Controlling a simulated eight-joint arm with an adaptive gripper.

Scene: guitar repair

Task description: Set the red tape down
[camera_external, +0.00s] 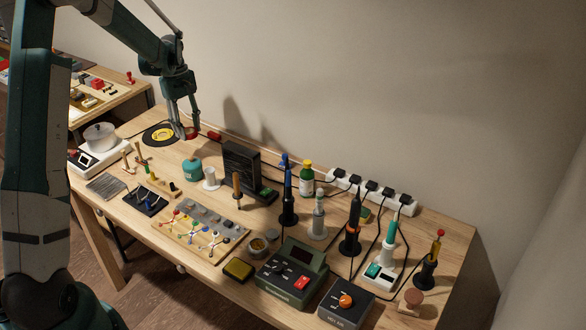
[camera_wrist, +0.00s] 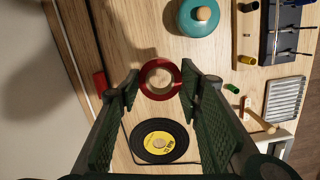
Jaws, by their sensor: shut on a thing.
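The red tape (camera_wrist: 146,80) is a red ring roll around a pale core, between my gripper's fingertips in the wrist view. My gripper (camera_wrist: 160,79) is shut on it. In the external view the red tape (camera_external: 191,133) shows at the tips of my gripper (camera_external: 186,136), over the back left part of the wooden table (camera_external: 220,230). I cannot tell whether the tape touches the table top.
A black disc with a yellow label (camera_wrist: 158,141) lies beside the tape. A teal round container (camera_wrist: 198,17) stands on the other side. A small red object (camera_wrist: 99,82) lies near the back edge. Bare wood surrounds the tape.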

